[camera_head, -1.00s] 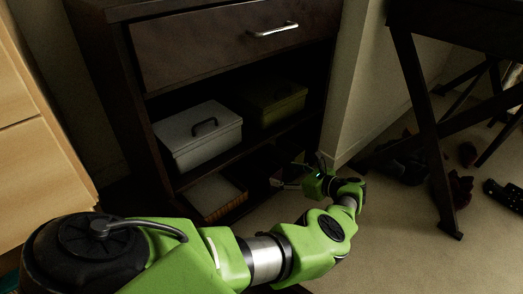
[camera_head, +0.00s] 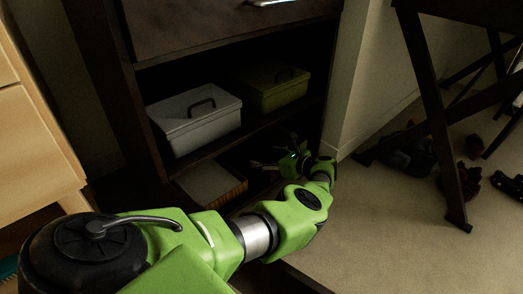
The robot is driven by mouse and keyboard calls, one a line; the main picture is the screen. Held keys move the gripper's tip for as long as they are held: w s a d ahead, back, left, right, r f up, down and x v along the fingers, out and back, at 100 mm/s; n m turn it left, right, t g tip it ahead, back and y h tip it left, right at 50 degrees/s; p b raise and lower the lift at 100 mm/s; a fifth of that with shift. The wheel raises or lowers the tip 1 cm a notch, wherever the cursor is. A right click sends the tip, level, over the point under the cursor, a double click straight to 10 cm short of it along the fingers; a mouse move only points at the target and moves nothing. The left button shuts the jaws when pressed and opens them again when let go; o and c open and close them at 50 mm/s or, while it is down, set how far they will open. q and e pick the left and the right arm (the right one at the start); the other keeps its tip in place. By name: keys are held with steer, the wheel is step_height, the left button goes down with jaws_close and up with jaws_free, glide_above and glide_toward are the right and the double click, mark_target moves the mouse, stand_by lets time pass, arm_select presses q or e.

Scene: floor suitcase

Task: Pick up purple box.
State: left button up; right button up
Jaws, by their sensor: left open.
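I cannot make out a purple box; the lower shelf around my left gripper is very dark. My left gripper (camera_head: 270,160) is open at the opening of the lower shelf, with its fingers pointing into the dark space. I see nothing between the fingers. A box with a pale top and brownish side (camera_head: 211,185) lies on the lower shelf, left of the gripper. My own wrist and arm hide part of the shelf. My right gripper is out of view.
A white lidded box (camera_head: 196,122) and an olive lidded box (camera_head: 273,88) stand on the shelf above. A dark table leg (camera_head: 441,135) stands at right. Carpet (camera_head: 385,225) between is clear. A light wood cabinet (camera_head: 35,150) is at left.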

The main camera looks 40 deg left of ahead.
mark_target(262, 156)
arm_select(q)
steer(key=b+x, duration=0.1)
steer(key=x, duration=0.2)
steer(key=shift+w+f, duration=0.1)
steer(key=c, duration=1.1)
